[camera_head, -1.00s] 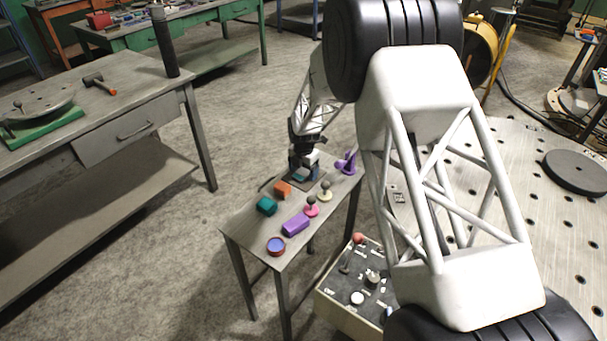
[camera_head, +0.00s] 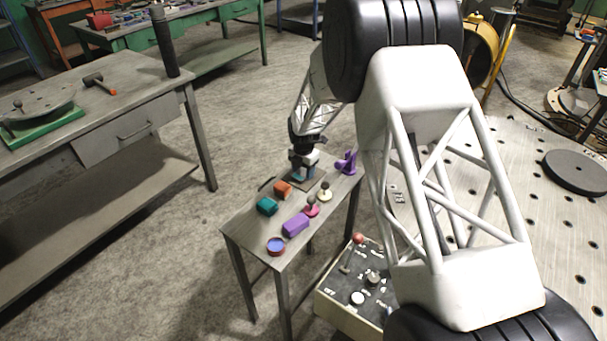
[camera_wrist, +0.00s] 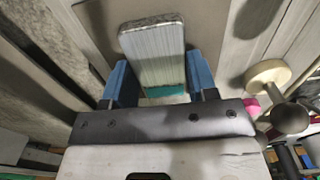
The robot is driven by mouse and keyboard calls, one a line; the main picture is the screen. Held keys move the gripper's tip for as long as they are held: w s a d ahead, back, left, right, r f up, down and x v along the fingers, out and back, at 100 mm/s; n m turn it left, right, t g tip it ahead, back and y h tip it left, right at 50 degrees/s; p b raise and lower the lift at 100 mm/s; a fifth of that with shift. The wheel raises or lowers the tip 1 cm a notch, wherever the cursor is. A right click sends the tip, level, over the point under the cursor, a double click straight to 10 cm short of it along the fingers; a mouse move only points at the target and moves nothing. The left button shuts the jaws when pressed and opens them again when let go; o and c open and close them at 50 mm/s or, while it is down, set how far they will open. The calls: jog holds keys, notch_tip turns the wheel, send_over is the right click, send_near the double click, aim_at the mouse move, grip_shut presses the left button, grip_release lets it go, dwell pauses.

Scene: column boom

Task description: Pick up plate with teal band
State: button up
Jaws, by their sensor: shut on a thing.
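The plate with teal band (camera_wrist: 153,55) is a grey brushed-metal plate with rounded corners and a teal strip at its near end. In the wrist view it stands out between the two blue fingers of my gripper (camera_wrist: 160,87), which is shut on it. In the head view my gripper (camera_head: 301,168) is at the far end of the narrow table, above a flat grey-brown pad. The plate is small and mostly hidden by the gripper there, so I cannot tell how far it is from the pad.
On the narrow table (camera_head: 250,238) stand an orange block (camera_head: 283,189), a teal block (camera_head: 267,206), a purple block (camera_head: 296,225), a round blue-and-red piece (camera_head: 276,246), a pink knobbed piece (camera_head: 312,208), a cream knobbed piece (camera_head: 324,193) and a purple bracket (camera_head: 346,163). A control box (camera_head: 356,285) stands beside it.

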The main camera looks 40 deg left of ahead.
aim_at(304, 172)
jog(key=shift+r, duration=0.2)
notch_tip(304, 172, up, 10)
jog(key=shift+f, duration=0.15)
dwell(0.6)
